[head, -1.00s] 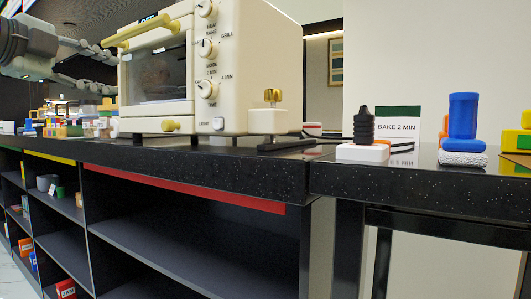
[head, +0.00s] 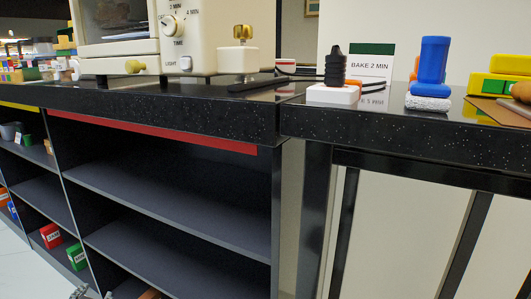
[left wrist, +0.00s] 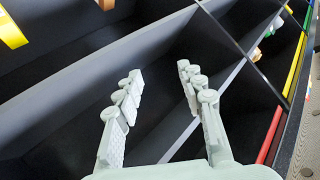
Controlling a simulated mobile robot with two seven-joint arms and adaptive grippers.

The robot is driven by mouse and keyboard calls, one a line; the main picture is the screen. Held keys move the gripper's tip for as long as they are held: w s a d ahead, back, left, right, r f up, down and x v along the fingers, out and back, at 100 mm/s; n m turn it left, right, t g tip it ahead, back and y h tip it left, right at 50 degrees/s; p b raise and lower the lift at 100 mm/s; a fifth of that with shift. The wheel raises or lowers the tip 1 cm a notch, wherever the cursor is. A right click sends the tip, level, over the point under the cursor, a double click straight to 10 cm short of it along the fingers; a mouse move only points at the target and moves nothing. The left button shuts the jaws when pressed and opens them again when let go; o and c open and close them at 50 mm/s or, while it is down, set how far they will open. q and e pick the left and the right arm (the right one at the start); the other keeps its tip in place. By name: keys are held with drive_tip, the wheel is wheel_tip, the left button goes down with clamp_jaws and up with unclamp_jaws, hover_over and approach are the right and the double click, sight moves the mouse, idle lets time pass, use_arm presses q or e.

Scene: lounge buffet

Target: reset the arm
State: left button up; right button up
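My left gripper (left wrist: 160,78) is open and empty in the left wrist view, its two pale grey fingers well apart. Dark shelf compartments (left wrist: 70,105) lie beyond it. In the head view only a small grey piece of my left gripper (head: 80,292) shows at the bottom left edge, in front of the low shelves. The rest of my left arm is out of the head view. My right gripper is in neither view.
A black counter (head: 200,112) with a red strip stands above open shelves. It bears a cream oven (head: 190,35). A second black table (head: 400,135) at right bears a blue cup (head: 433,58), a black ribbed item (head: 335,65) and a sign (head: 370,62). Red (head: 50,236) and green (head: 76,256) boxes sit on low shelves.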

use_arm(q)
drive_tip(key=s+d+f+g+h, duration=0.4)
drive_tip(key=s+d+f+g, duration=0.4)
drive_tip(key=s+d+f, duration=1)
drive_tip(key=s+p, duration=0.1)
drive_tip(key=s, duration=0.1)
drive_tip(key=shift+s+f+h, duration=0.2)
drive_tip(key=shift+s+h, duration=0.1)
drive_tip(key=shift+s, duration=0.1)
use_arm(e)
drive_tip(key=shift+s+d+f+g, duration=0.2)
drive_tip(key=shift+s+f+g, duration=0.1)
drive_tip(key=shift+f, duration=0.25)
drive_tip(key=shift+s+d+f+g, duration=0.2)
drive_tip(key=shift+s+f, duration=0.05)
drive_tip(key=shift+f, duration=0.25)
use_arm(q)
drive_tip(key=shift+d, duration=0.1)
